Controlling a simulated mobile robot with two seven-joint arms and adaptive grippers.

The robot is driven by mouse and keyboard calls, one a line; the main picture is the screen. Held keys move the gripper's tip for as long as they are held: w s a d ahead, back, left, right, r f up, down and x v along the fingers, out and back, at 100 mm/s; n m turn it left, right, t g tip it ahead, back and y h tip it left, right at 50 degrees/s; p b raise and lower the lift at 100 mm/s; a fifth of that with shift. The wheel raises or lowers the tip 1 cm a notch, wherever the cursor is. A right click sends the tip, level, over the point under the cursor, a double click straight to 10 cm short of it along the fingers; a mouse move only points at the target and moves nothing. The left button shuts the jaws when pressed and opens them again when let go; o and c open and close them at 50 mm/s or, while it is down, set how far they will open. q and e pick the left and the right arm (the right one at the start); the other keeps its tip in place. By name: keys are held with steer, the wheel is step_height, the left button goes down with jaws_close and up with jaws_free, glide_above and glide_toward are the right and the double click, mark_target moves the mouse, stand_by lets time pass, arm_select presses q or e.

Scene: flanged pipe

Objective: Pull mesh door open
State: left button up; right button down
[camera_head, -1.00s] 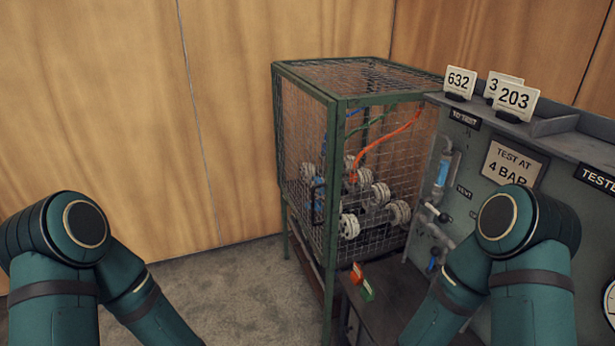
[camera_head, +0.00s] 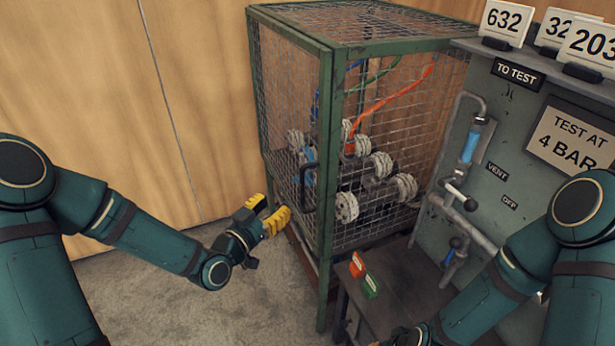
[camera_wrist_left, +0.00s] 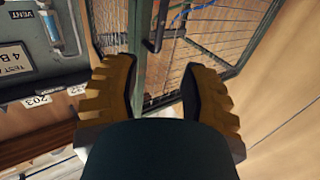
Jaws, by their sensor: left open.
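The mesh door (camera_head: 285,120) is the left face of a green-framed wire cage and looks closed. Its dark bar handle (camera_head: 307,187) stands near the door's right edge. My left gripper (camera_head: 268,213), with yellow fingers, is open and empty, a little left of and below the handle. In the left wrist view the handle (camera_wrist_left: 156,35) lies ahead, between the lines of the two open fingers (camera_wrist_left: 160,80), not touching them. Only a small part of my right gripper (camera_head: 400,338) shows at the bottom edge, and its fingers are mostly cut off.
The cage holds several grey flanged parts (camera_head: 375,175) and coloured hoses (camera_head: 400,95). A grey test panel (camera_head: 510,150) with pipes and number cards stands right. A low table (camera_head: 400,285) bears red and green tags. Carpet left of the cage is free.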

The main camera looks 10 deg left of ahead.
mark_target(301, 180)
arm_select(q)
steer(key=x, duration=1.2)
steer(key=shift+w+d+b, duration=0.15)
steer(key=shift+w+b, duration=0.1)
steer(key=shift+b, duration=0.1)
jaws_close()
